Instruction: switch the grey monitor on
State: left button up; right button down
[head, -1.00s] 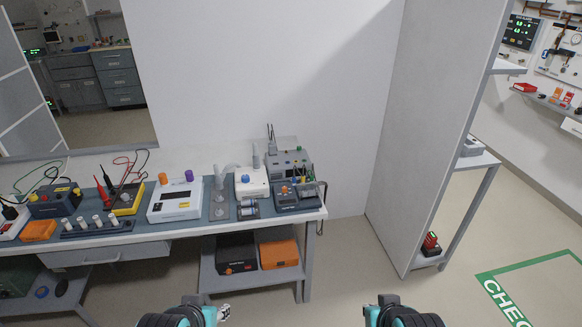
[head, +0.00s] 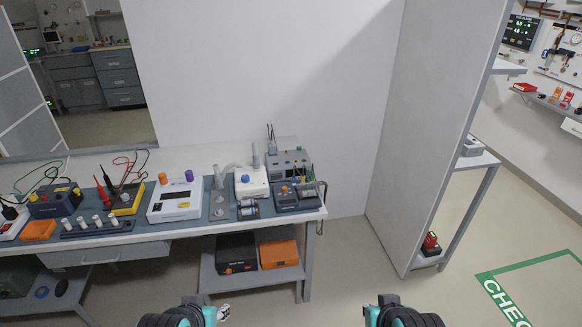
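A grey box-shaped device (head: 287,158) stands at the back right end of the workbench, with small coloured parts on its front. It may be the grey monitor, but I cannot tell for sure at this size. Its lower front is partly hidden by a dark grey unit (head: 296,199) in front of it. I cannot make out a power switch or a lit screen on it. My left gripper (head: 208,311) and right gripper (head: 380,308) show at the bottom edge, well short of the bench and apart from everything on it. Their fingers are not clear enough to judge.
The workbench (head: 150,237) also carries a white device (head: 175,212) with orange and purple knobs, a white unit with a blue knob (head: 251,181), and a yellow meter (head: 130,199) with leads. A partition (head: 425,140) stands right. Floor before the bench is clear.

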pick_arm(q)
grip_shut()
dwell(1.1)
